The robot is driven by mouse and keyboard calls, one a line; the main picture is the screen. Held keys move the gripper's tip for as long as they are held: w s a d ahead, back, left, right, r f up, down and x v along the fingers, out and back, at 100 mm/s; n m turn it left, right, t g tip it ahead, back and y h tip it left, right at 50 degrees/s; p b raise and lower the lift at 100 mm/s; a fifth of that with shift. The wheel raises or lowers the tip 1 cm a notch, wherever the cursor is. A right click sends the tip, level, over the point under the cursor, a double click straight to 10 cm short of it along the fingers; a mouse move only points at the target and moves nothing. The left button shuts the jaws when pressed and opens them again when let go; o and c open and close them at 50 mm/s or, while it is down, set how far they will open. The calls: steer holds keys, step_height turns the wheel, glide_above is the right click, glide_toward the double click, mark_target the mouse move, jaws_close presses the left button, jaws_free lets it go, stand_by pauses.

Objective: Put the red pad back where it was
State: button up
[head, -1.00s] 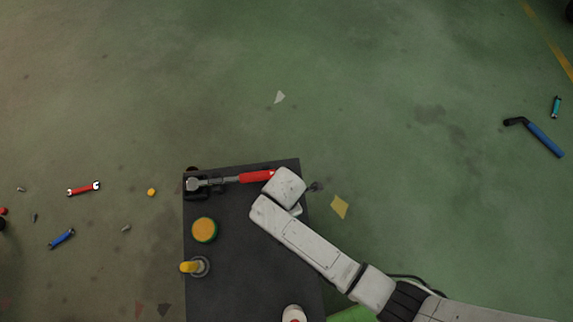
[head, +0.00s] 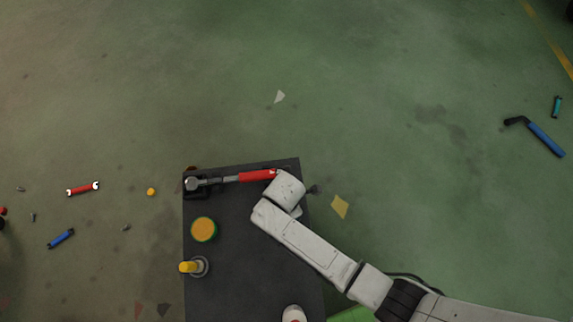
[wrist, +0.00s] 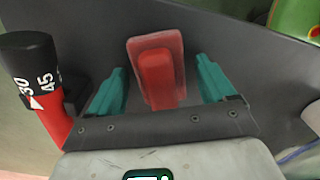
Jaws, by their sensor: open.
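The red pad (wrist: 158,72) shows in the wrist view as a flat red plate with a smaller raised red block on it. It lies against the dark grey tabletop (wrist: 225,50). My gripper (wrist: 160,68) has its two teal fingers apart, one on each side of the pad, with a gap visible on both sides. I cannot tell how high the fingers are above the table. In the head view my arm covers the pad and the gripper.
A torque wrench with a red handle (head: 257,175) lies along the table's far edge; its black numbered end (wrist: 30,65) is close left of my gripper. An orange-topped tin (head: 204,229) and a yellow-topped object (head: 190,267) stand at the table's left. Tools lie scattered on the floor.

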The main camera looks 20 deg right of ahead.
steer(key=shift+r, duration=0.15)
step_height(320, 180, up, 12)
steer(key=p, duration=0.1)
steer(key=shift+p, duration=0.4)
steer(key=s+d+r+m, duration=0.3)
steer(key=d+m, duration=0.4)
steer(key=s+d+r+m, duration=0.3)
steer(key=s+d+m, duration=0.1)
steer(key=d+m, duration=0.2)
steer(key=s+d+r+m+t, duration=0.1)
steer(key=s+d+r+m, duration=0.2)
steer(key=d+m, duration=0.4)
steer(key=shift+s+d+r+m, duration=0.3)
steer(key=shift+s+d+r, duration=0.05)
steer(key=shift+s+r, duration=0.1)
steer(key=shift+c, duration=0.3)
